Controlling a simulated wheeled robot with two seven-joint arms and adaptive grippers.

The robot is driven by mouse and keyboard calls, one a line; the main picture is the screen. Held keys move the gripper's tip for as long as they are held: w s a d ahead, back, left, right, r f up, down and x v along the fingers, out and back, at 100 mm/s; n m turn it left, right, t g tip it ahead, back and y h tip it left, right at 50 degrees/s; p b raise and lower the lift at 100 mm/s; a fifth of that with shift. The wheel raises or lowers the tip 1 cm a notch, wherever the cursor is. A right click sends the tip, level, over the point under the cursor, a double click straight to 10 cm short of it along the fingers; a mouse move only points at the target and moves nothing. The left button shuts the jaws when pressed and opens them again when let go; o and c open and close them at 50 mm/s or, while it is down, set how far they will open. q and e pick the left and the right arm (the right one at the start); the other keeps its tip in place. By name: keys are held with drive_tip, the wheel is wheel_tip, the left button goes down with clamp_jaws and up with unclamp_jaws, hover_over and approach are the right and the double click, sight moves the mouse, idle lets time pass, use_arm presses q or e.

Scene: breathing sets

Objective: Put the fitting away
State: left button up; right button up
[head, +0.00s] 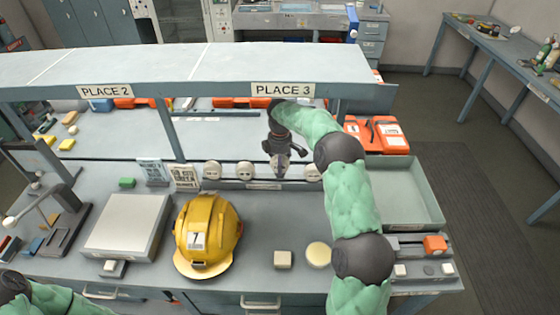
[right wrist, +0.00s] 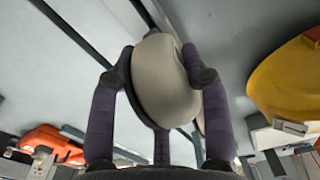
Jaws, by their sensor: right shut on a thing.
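My right gripper (head: 279,150) reaches in under the shelf edge below the PLACE 3 label, over the back of the bench. In the right wrist view its dark purple fingers (right wrist: 160,100) are shut on a rounded, pale grey-cream fitting (right wrist: 165,75). In the head view the gripper largely hides the fitting. Round cream pieces (head: 212,171) sit along the back rail (head: 262,184), on both sides of the gripper. I cannot tell whether the held fitting touches the rail. My left arm shows only at the lower left corner; its gripper is out of view.
A yellow helmet (head: 207,235) marked 7 stands on the bench, left of my right arm. A cream block (head: 282,259) and a round cream piece (head: 318,254) lie near the front. A grey tray (head: 403,222) is at right. The shelf (head: 200,68) overhangs the back.

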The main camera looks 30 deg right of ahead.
drive_tip(key=shift+p, duration=0.75)
idle(1.7)
drive_tip(key=shift+f+b, duration=0.7)
drive_tip(key=shift+f, duration=1.15)
drive_tip(key=o, duration=1.1)
drive_tip(key=shift+o, duration=0.2)
drive_tip(key=shift+r, duration=3.75)
